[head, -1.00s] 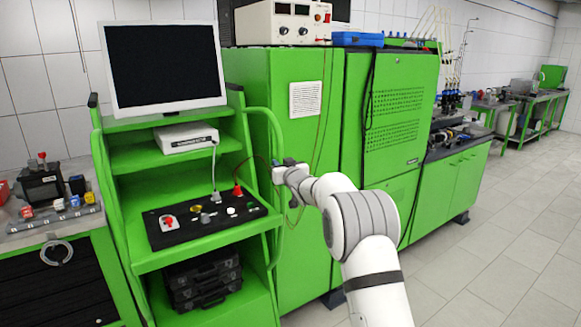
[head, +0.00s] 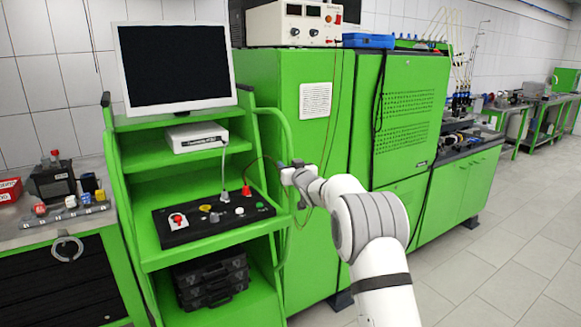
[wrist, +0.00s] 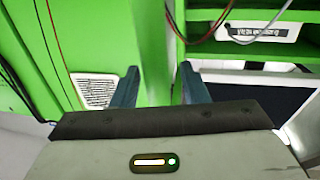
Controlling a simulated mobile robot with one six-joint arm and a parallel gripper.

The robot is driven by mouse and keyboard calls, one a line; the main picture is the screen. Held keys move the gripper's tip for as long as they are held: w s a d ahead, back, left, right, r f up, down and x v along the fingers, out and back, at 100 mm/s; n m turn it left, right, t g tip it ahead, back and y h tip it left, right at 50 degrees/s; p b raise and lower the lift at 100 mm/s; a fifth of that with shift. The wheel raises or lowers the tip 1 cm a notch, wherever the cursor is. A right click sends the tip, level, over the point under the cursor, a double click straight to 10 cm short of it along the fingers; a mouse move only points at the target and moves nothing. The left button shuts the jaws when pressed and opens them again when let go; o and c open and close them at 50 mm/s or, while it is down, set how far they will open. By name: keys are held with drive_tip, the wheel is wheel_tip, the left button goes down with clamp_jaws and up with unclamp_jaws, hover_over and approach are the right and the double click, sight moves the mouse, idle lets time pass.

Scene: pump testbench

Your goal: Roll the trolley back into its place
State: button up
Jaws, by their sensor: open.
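The green trolley (head: 210,255) stands at left centre in the head view, with a monitor (head: 180,65) on top, a white box (head: 197,136) on a shelf and a black panel (head: 170,238) below. A curved green tube handle (head: 284,131) runs down its right side. My gripper (head: 287,172) is beside this handle, in front of the green cabinet. In the wrist view its two dark fingers (wrist: 158,87) are apart, with green surface showing between them. I cannot tell whether the handle lies between the fingers.
A green cabinet (head: 290,100) stands close to the trolley's right. A workbench (head: 60,255) with small parts stands on its left. Thin cables hang near my gripper. Tiled floor (head: 500,265) is free at the right.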

drive_tip(key=b+v, duration=0.2)
drive_tip(key=v, duration=0.5)
drive_tip(key=shift+s, duration=0.35)
drive_tip(key=shift+d, duration=0.2)
drive_tip(key=s+d+f+m+g+h, duration=0.1)
drive_tip(key=s+d+g+h, duration=0.1)
drive_tip(key=s+d, duration=0.35)
drive_tip(key=s+d+m+g+h, duration=0.1)
drive_tip(key=s+d+g+h, duration=0.1)
drive_tip(key=s, duration=0.6)
drive_tip(key=s+d+f+m+g+h, duration=0.1)
drive_tip(key=s+d+g+h, duration=0.15)
drive_tip(key=s, duration=0.35)
drive_tip(key=s+d+f+g, duration=0.1)
drive_tip(key=s+f+g, duration=0.1)
drive_tip(key=s, duration=0.9)
drive_tip(key=s+d+f+g, duration=0.1)
drive_tip(key=s+f+g, duration=0.2)
drive_tip(key=s, duration=0.8)
drive_tip(key=s+d+f+m+g, duration=0.1)
drive_tip(key=s+f, duration=0.3)
drive_tip(key=s, duration=0.7)
drive_tip(key=shift+d+g, duration=0.15)
drive_tip(key=shift+g, duration=0.7)
drive_tip(key=shift+s, duration=0.15)
